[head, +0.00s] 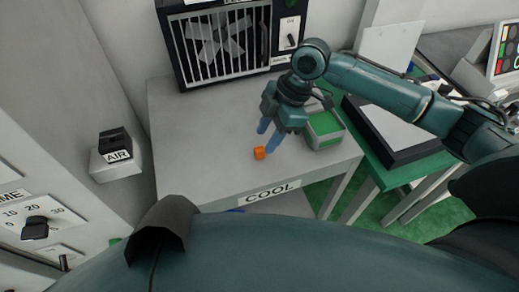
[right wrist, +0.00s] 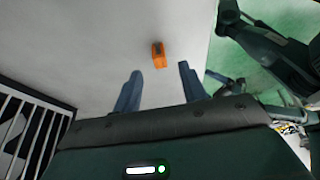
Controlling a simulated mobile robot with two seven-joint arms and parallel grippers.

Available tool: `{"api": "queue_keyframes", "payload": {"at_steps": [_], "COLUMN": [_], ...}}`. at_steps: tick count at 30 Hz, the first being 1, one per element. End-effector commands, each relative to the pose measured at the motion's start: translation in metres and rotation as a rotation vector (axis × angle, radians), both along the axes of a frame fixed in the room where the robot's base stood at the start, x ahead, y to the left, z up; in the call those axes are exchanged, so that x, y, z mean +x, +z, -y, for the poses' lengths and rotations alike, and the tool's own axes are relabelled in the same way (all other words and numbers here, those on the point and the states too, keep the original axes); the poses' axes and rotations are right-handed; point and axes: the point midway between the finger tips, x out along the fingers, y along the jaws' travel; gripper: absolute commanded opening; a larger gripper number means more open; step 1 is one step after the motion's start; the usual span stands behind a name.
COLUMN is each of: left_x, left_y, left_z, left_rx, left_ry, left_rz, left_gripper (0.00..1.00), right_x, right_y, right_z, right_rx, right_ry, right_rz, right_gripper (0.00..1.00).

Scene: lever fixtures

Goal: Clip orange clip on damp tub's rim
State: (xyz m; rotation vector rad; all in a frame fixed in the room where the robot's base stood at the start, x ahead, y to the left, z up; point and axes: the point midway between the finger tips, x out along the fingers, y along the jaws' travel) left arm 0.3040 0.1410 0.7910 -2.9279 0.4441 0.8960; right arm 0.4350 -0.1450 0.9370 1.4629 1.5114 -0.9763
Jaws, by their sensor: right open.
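The small orange clip (head: 259,153) lies on the grey table near its front edge. It also shows in the right wrist view (right wrist: 158,57), just beyond the fingertips and roughly in line with the gap between them. My right gripper (head: 268,136) is open and empty, its blue fingers pointing down close to the clip, apart from it as far as I can see. A small tub (head: 340,137) with a pale rim and green inside stands on the table right of the gripper. The arm partly covers its back, and I can read no label on it. My left gripper is out of view.
A caged fan unit (head: 222,45) with a switch stands at the table's back. The table front bears a COOL label (head: 270,193). An AIR switch box (head: 114,152) is at left. A green table (head: 375,172) with a black-framed tray adjoins at right. The table's left part is clear.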

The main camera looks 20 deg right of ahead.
Motion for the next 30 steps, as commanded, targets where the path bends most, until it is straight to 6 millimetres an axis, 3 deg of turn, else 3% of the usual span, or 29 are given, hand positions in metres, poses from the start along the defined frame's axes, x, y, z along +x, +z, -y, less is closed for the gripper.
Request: {"api": "queue_keyframes", "payload": {"at_steps": [7, 16, 30], "left_x": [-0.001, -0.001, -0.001], "left_y": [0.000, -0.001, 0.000], "left_z": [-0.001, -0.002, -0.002], "left_rx": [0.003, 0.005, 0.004], "left_ry": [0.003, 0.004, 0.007], "left_rz": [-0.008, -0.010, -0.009], "left_gripper": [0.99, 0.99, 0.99], "right_x": [-0.002, -0.002, -0.002], "right_y": [-0.032, -0.037, -0.036], "right_z": [-0.014, -0.015, -0.015], "right_rx": [0.000, -0.001, -0.001], "right_ry": [0.001, 0.001, 0.001], "right_rz": [-0.002, -0.001, -0.001], "right_gripper": [0.42, 0.41, 0.03]}}
